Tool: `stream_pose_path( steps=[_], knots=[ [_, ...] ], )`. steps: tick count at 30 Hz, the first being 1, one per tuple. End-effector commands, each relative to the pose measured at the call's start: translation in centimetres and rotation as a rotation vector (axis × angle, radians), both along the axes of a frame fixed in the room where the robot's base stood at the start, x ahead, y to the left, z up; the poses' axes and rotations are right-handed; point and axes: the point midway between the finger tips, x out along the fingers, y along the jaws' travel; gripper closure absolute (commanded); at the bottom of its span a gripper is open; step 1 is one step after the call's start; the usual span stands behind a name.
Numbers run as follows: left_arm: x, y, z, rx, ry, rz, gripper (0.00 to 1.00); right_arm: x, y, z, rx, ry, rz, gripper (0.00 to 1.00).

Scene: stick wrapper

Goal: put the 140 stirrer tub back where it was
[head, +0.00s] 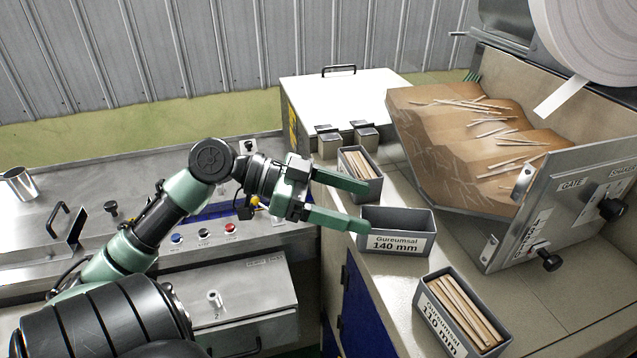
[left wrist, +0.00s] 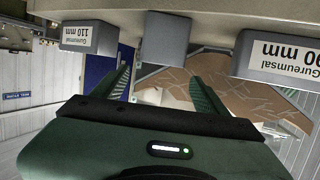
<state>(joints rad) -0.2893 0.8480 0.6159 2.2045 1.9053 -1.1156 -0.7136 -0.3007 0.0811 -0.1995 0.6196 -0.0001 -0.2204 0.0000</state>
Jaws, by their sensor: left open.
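The 140 stirrer tub (head: 400,244) is a grey box with a white "Gureumsal 140 mm" label. It stands upright on the beige counter in the head view, and no sticks show inside. My left gripper (head: 368,207) is open, with two green fingers pointing right. The lower fingertip overlaps the tub's left edge in the picture; whether it touches I cannot tell. In the left wrist view the open fingers (left wrist: 160,76) have nothing visible between them. A grey tub (left wrist: 165,38) shows beyond them, its label unreadable. My right gripper is not in view.
A 110 mm tub (head: 433,313) holding sticks stands nearer the front. Another stick-filled tub (head: 374,187) stands behind the upper finger. A tub reading "90 mm" (left wrist: 280,57) shows in the wrist view. The stick hopper (head: 430,150) and gate plate (head: 560,205) stand to the right.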

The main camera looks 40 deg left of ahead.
Motion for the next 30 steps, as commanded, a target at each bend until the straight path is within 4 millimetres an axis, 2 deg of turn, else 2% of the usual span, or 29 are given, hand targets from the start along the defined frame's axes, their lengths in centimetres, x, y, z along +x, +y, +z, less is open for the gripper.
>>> stream_pose_path(
  steps=[1, 6, 12, 30],
  knots=[
    [-0.6, 0.8, -0.2, 0.000, 0.000, 0.003, 0.26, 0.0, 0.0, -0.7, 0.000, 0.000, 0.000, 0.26],
    [-2.5, 3.3, 0.9, -0.001, -0.002, 0.002, 0.26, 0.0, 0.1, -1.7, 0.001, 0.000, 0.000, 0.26],
    [-3.8, 5.1, 1.8, 0.000, -0.002, 0.001, 0.26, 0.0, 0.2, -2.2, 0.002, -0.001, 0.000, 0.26],
    [-4.2, 5.4, 2.1, 0.000, 0.000, -0.001, 0.26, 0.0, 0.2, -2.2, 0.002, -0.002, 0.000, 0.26]
  ],
)
